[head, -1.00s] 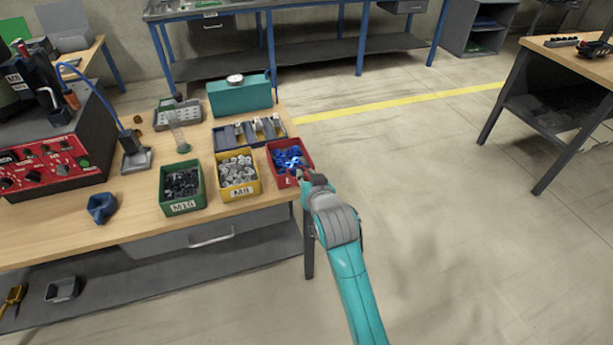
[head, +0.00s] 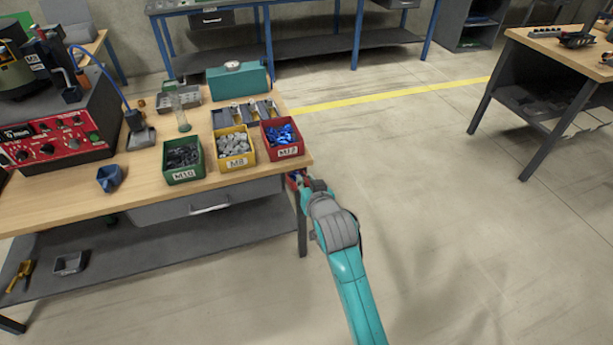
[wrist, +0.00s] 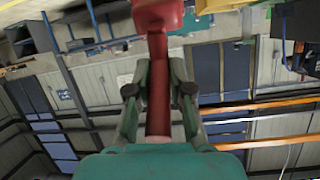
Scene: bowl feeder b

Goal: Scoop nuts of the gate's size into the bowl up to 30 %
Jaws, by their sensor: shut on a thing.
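My gripper (head: 305,184) is low at the front right corner of the workbench, just off its edge. In the wrist view my gripper (wrist: 158,92) is shut on the red handle of a scoop (wrist: 157,65). The scoop's head is at the top of that view, and I cannot tell what is in it. Three nut bins stand in a row: green M10 (head: 167,176) with dark nuts, yellow M8 (head: 250,157) with pale nuts, and red M12 (head: 299,148) with blue nuts. The feeder bowl (head: 14,78) is at the far left, partly cut off; its gate is unclear.
The red control box (head: 90,127) is below the feeder. A blue cup (head: 110,178) stands on the workbench (head: 60,208). Behind the bins are a grey rack (head: 219,122) and a teal box (head: 222,84). The floor right of the bench is clear.

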